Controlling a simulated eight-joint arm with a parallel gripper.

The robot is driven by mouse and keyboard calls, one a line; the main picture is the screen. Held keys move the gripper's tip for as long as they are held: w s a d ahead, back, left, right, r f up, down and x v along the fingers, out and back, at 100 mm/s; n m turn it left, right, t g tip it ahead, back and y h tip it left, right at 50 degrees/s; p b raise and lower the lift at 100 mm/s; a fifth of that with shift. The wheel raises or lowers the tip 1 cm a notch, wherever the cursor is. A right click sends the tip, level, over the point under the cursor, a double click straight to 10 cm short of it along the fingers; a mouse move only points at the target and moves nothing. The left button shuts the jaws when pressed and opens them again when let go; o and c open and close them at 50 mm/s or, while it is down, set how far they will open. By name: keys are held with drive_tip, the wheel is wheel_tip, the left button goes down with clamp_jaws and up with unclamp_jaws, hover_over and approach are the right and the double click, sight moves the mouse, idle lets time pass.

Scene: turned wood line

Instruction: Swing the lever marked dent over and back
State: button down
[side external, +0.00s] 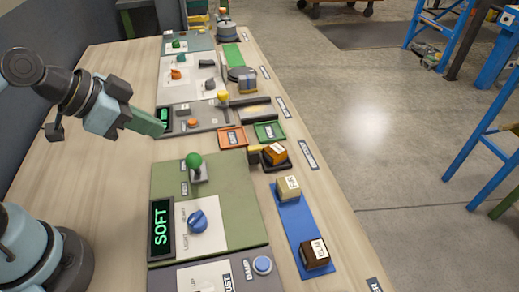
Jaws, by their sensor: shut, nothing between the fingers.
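The dent lever cannot be picked out for certain, since most small labels are too small to read. A lever with a green ball knob (193,160) stands on the near green panel (235,220), with small labels beside it that I cannot read. Another lever with a yellow knob (223,97) stands farther back, near the grey panel's right edge. My gripper (160,129) is shut and empty, above the table at the left edge of the panels. It is up and left of the green-knobbed lever, apart from it, and partly covers a small display behind it.
The green panel also bears a blue dial (197,221) and a display reading SOFT (161,228). Orange (233,136) and green (270,131) trays lie beyond. A blue strip (297,222) at the right holds two blocks. Bare wooden table (100,170) lies left of the panels.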

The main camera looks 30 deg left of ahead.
wheel_tip(320, 180, up, 7)
idle(0.3)
drive_tip(key=w+a+f+n+y, duration=0.2)
drive_tip(key=a+f+n, duration=0.3)
drive_tip(key=f, duration=0.4)
drive_tip(key=shift+a+n+y, duration=0.2)
drive_tip(key=shift+n+y, duration=0.2)
drive_tip(key=shift+y, duration=0.2)
